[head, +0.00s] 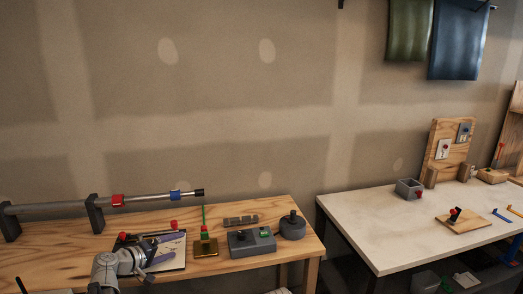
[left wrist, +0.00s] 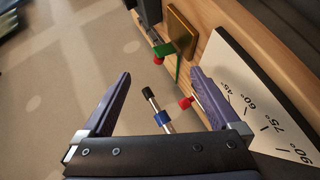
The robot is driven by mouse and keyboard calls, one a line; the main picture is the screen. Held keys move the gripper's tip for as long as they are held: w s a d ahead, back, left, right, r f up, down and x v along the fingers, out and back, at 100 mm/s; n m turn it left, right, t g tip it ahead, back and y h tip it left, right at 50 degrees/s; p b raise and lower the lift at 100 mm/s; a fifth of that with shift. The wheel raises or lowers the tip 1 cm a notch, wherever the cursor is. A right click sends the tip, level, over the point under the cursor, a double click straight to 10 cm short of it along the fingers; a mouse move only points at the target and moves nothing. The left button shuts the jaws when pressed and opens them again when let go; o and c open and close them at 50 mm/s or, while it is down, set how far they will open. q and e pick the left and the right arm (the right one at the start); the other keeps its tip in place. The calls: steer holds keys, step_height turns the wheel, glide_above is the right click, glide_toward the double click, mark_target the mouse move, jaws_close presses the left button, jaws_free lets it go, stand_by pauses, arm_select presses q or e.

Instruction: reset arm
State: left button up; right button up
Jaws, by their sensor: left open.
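My left gripper (head: 160,250) is over the left part of the wooden bench, above a pale board with a dark edge (head: 178,260). In the left wrist view its two purple fingers (left wrist: 160,74) are spread, with nothing held between them. That view shows the white board (left wrist: 262,100) with angle marks from 45° to 90°, beside the right finger. A red knob (left wrist: 185,102) shows just inside the right finger; in the head view a red knob (head: 174,224) stands above the board. The gripper hides part of the board. My right gripper is not in view.
A horizontal rod with red and blue collars (head: 145,198) runs behind the gripper on black supports. A brass plate (head: 206,248) with a green post, a grey switch box (head: 251,243) and a round grey knob unit (head: 293,226) stand right of it. A white-topped table (head: 375,225) stands farther right.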

arm_select(q)
steer(key=s+d+f+m+g, duration=0.3)
steer(key=s+d+f+g, duration=0.3)
steer(key=d, duration=0.3)
steer(key=s+d+f+m+g+y, duration=0.2)
steer(key=s+f+g+y, duration=0.15)
steer(key=s, duration=0.45)
steer(key=s+d+f+m+g+y, duration=0.1)
steer(key=s+f+m+g+y, duration=0.15)
steer(key=s+f+y, duration=0.35)
steer(key=s+d+f+m+b, duration=0.4)
steer(key=s+d+f+b, duration=0.3)
steer(key=d+f+b, duration=0.3)
step_height(320, 180, up, 18)
steer(key=p, duration=1.6)
steer(key=shift+d+h+p, duration=0.35)
steer(key=shift+d, duration=0.1)
steer(key=shift+f, duration=0.1)
